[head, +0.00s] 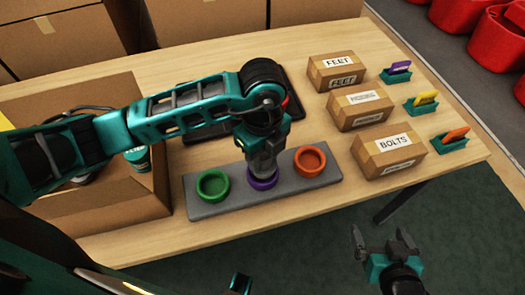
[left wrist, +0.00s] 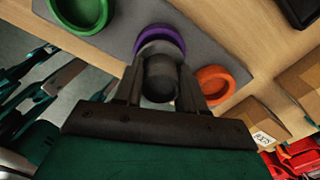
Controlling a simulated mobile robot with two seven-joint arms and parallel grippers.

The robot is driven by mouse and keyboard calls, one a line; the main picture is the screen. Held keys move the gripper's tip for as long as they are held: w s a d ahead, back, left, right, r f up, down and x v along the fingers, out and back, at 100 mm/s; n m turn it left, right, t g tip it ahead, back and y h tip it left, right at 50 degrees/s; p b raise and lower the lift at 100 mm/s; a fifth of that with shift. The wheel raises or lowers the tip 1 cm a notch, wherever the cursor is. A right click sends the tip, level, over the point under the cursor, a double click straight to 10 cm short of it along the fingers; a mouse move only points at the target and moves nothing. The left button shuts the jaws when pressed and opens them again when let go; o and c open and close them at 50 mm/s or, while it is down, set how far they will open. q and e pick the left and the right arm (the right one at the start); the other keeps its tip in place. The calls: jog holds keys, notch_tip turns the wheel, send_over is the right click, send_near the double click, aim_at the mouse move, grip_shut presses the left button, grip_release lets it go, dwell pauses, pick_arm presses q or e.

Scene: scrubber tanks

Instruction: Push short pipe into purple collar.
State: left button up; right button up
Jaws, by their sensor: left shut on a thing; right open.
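A grey base plate (head: 228,200) on the table bears a green collar (head: 213,185), a purple collar (head: 262,183) and an orange collar (head: 310,161) in a row. My left gripper (head: 263,158) points down right above the purple collar. In the left wrist view its fingers (left wrist: 160,90) are shut on the short grey pipe (left wrist: 158,52). The pipe's far end lies at the mouth of the purple collar (left wrist: 166,33); how deep it sits is hidden. In the head view the gripper mostly hides the pipe. My right gripper (head: 385,248) is open and empty, off the table's front edge.
An open cardboard box (head: 120,205) stands at the left. A dark tray (head: 200,128) lies behind the plate, partly behind my left arm. Labelled boxes (head: 388,151) and coloured-handled items (head: 450,138) stand at the right. Red bins (head: 490,40) are beyond the table.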

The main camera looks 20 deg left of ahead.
pick_arm(q)
jog(key=shift+f+b, duration=0.65)
jog(key=shift+f, duration=0.5)
dwell(1.4)
jog(key=o, duration=1.1)
jog(key=shift+o, duration=0.6)
jog(key=o, duration=0.5)
